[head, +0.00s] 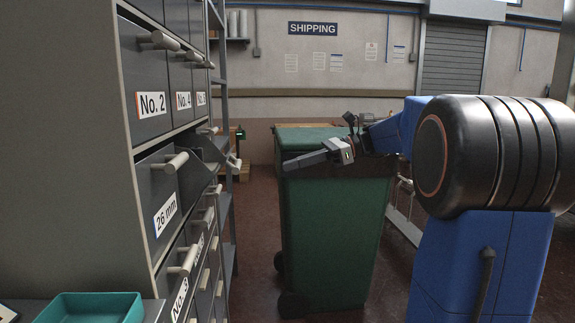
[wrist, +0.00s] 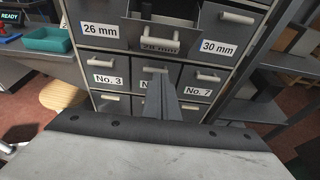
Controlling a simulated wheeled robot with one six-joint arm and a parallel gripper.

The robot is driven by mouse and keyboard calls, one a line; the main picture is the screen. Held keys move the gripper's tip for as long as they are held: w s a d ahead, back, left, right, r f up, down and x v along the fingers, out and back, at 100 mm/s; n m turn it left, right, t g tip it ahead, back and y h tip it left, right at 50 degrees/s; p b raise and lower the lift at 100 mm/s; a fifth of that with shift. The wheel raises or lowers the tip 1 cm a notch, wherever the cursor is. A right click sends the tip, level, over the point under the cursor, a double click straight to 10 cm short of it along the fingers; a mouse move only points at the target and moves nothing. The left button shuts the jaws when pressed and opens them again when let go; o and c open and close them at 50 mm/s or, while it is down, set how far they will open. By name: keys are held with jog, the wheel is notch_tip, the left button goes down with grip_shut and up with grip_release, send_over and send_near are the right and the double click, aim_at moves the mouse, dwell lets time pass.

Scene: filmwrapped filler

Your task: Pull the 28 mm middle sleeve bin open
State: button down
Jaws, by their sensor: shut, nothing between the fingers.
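The 28 mm middle sleeve bin (wrist: 183,36) stands pulled out of the cabinet in the wrist view, its open top showing, between the 26 mm bin (wrist: 111,15) and the 30 mm bin (wrist: 207,24). Its label is shaded and partly hidden behind its pale bar handle (wrist: 148,41). In the head view the 28 mm bin (head: 213,149) juts out beyond the 26 mm bin (head: 160,180). My gripper (head: 291,163) is shut and empty, to the right of the bin and apart from it. Its fingers (wrist: 160,96) show below the bin in the wrist view.
Closed bins with bar handles fill the cabinet (head: 75,150) around it, including No. 3 (wrist: 107,78) and No. 7 (wrist: 200,84). A green wheeled waste bin (head: 335,235) stands behind my gripper in the head view. A teal tray (head: 92,308) lies at lower left.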

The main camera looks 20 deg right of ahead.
jog(key=w+a, duration=0.3)
jog(key=a, duration=0.7)
jog(key=shift+w, duration=0.2)
jog(key=shift+f, duration=0.1)
jog(key=shift+a, duration=0.1)
jog(key=shift+w+a+r+h, duration=0.1)
jog(key=shift+a+r+h, duration=0.15)
jog(key=shift+r, duration=0.15)
jog(key=shift+a+r+h, duration=0.1)
jog(key=shift+r+h, duration=0.15)
jog(key=shift+r, duration=0.15)
